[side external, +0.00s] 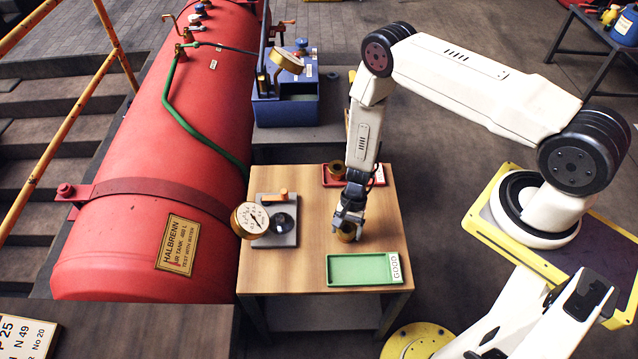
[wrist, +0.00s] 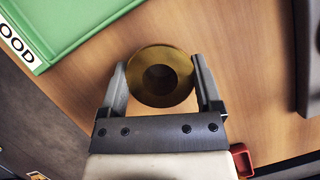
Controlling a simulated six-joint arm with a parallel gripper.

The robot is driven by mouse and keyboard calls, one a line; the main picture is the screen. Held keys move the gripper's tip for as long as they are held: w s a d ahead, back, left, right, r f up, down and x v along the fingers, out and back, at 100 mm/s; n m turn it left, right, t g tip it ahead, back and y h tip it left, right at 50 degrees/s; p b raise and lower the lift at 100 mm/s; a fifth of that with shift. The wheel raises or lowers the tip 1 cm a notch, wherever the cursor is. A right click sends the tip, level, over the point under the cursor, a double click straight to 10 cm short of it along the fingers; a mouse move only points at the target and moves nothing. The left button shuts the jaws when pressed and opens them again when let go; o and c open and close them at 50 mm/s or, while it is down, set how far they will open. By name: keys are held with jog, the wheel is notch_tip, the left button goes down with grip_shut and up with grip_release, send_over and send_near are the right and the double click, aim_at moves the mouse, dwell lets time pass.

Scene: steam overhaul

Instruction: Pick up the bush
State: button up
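The bush (wrist: 160,54) is a brass ring with a dark centre hole, on the wooden table in the wrist view. It lies between the two fingers of my gripper (wrist: 160,83), one at its left edge and one at its right. I cannot tell whether the fingers touch it or a thin gap remains. In the side view my gripper (side external: 348,220) points down over the bush (side external: 347,236), which is partly hidden by the fingers and appears to be at table height.
A green tray (side external: 335,283) labelled GOOD lies at the table's front. A grey plate (side external: 270,241) with a dark knob and a gauge (side external: 250,220) are at left, beside the red tank (side external: 200,110).

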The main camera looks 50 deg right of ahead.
grip_shut()
jog(key=shift+r, duration=0.1)
jog(key=shift+r, duration=1.05)
jog(key=s+d+r, duration=0.1)
jog(key=s+r, duration=0.9)
jog(key=s, duration=0.4)
jog(key=shift+r, duration=0.35)
